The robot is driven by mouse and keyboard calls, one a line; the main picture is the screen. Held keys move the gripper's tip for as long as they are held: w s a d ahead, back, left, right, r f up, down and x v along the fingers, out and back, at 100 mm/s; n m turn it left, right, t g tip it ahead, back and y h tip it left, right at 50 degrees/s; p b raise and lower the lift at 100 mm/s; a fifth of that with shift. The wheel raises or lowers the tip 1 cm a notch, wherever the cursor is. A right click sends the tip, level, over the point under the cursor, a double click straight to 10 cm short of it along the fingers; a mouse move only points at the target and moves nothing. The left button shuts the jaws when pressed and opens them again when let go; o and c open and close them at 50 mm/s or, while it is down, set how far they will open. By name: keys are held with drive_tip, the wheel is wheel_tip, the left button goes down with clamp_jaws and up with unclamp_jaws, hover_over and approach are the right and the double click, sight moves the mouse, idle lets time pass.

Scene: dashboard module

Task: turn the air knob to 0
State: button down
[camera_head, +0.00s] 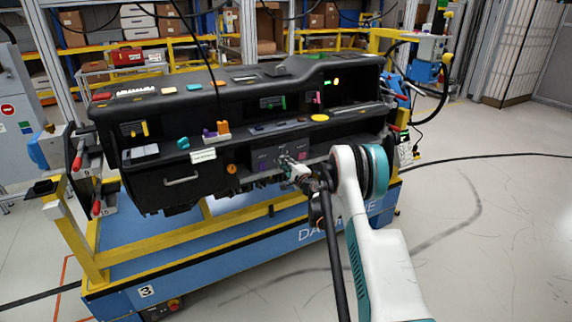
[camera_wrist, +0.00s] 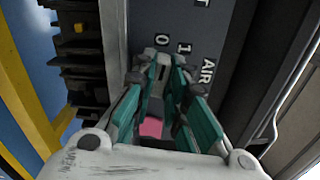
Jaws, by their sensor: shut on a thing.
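The dark dashboard module (camera_head: 200,180) stands on a blue and yellow cart. Its grey control panel (camera_head: 268,160) sits at the front, right of centre. In the wrist view the panel (camera_wrist: 200,40) shows the label AIR with a 0 and a 1 beside it, turned sideways. My gripper (camera_head: 290,163) is at this panel, with its teal-padded fingers (camera_wrist: 162,72) closed on the air knob (camera_wrist: 162,59) next to the 0 and 1. The fingertips cover most of the knob, and I cannot tell which mark it points to.
A pink patch (camera_wrist: 150,127) shows between my fingers. A silver handle (camera_head: 181,180) and an orange knob (camera_head: 231,169) are on the module's front, left of my gripper. The blue cart (camera_head: 240,245) has yellow rails. Clear floor (camera_head: 490,240) lies to the right.

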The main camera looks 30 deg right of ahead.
drive_tip(key=shift+n, duration=0.8)
drive_tip(key=c, duration=1.6)
unclamp_jaws()
drive_tip(key=shift+r, duration=0.1)
drive_tip(key=shift+w, duration=0.1)
drive_tip(key=s, duration=1.2)
drive_tip(key=shift+d, duration=0.2)
